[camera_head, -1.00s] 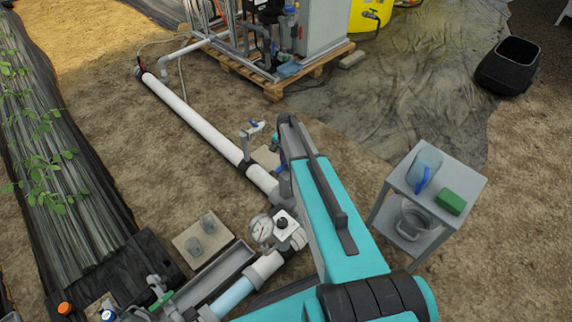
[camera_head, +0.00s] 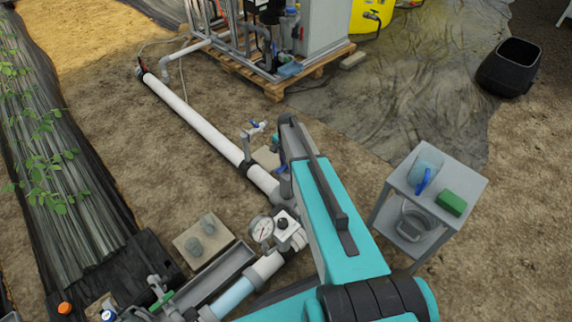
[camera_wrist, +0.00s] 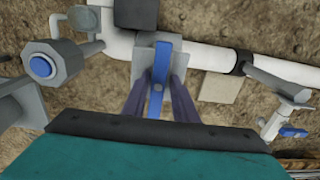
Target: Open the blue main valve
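The main valve's blue lever (camera_wrist: 160,70) shows in the wrist view, on a grey valve body in the white pipe. It points roughly toward my gripper, crosswise to the pipe. My gripper (camera_wrist: 160,88) has one dark finger on each side of the lever, with a gap visible on both sides, so it looks open. I cannot tell how deep the fingers reach. In the head view my arm hides most of the valve; a small blue patch (camera_head: 284,168) shows beside it.
A pressure gauge (camera_head: 261,229) stands on the pipe near my arm. A smaller blue-handled tap (camera_head: 257,126) rises beside the white pipe (camera_head: 200,122); it also shows in the wrist view (camera_wrist: 292,132). A grey side table (camera_head: 462,190) with a jug and green sponge stands right.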

